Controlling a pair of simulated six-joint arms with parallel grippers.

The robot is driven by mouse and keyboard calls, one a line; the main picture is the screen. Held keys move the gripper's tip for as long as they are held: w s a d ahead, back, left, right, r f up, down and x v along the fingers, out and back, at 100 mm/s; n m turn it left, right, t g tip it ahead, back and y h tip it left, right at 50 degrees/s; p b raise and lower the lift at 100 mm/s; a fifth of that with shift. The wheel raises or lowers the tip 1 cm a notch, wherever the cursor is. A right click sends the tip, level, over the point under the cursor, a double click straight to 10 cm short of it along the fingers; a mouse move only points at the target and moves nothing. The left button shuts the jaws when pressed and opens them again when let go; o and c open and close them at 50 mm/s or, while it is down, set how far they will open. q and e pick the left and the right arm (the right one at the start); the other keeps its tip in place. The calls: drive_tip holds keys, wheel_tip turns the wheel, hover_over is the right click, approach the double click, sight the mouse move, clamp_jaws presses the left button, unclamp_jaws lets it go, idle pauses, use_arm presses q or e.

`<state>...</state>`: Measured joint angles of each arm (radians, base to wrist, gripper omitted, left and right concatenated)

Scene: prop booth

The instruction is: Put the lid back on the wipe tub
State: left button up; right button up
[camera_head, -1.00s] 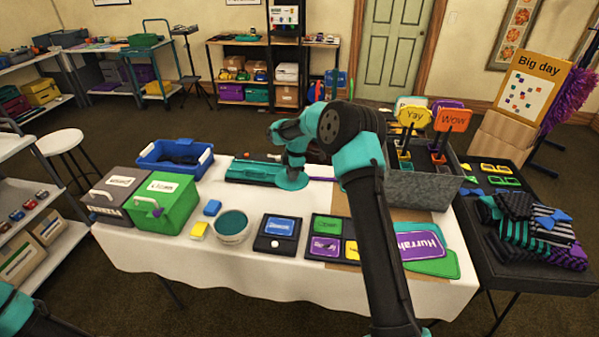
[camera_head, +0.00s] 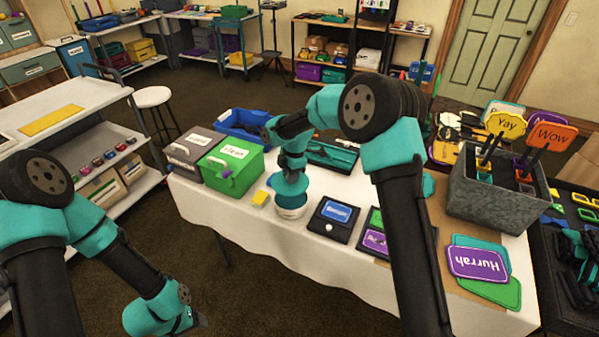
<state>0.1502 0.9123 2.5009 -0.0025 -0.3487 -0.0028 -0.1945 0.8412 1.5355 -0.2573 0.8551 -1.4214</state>
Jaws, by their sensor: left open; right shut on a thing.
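The white wipe tub (camera_head: 291,210) stands on the white-covered table, with teal showing at its top. My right gripper (camera_head: 291,172) points down right over the tub, shut on the round teal lid (camera_head: 289,184). The lid looks tilted and close above the tub's mouth; I cannot tell whether they touch. The gripper's fingers are mostly hidden by my own arm. My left gripper (camera_head: 192,319) is open, low at the bottom left, away from the table and over the floor.
A black case with a blue label (camera_head: 336,212) lies to the right. A grey bin (camera_head: 488,200) with signs stands further right.

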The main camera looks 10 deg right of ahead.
drive_tip(key=shift+f, duration=0.1)
drive_tip(key=shift+f, duration=3.1)
drive_tip(key=shift+f, duration=0.2)
idle(0.3)
drive_tip(key=o, duration=1.5)
drive_tip(key=shift+c, duration=0.2)
drive_tip(key=shift+r, duration=0.1)
drive_tip(key=shift+r, duration=3.45)
drive_tip(key=shift+c, duration=0.3)
